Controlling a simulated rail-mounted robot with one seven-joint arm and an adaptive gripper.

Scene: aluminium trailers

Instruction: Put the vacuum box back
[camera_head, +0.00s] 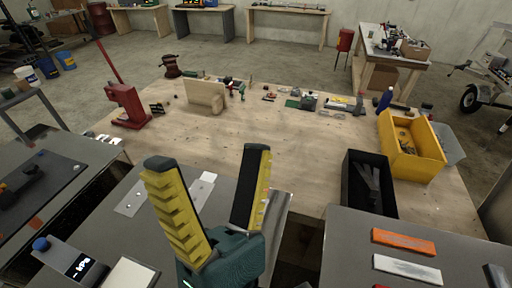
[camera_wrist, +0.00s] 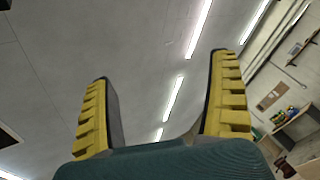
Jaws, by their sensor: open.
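A grey box with a lit display reading "-kPa" and a blue knob, which looks like the vacuum box (camera_head: 72,265), sits at the lower left of the head view on a grey work surface. My gripper (camera_head: 210,158) points upward in the head view, to the right of that box and apart from it. Its two yellow-ribbed fingers are spread, with nothing held between them. The box is not in the wrist view.
A pale plate (camera_head: 132,274) lies beside the box. Behind my gripper is a wooden table (camera_head: 285,150) with a red press (camera_head: 127,105), a yellow bin (camera_head: 412,145) and a black bin (camera_head: 368,185). Orange (camera_head: 403,241) and white bars lie at right. The wooden table's middle is mostly clear.

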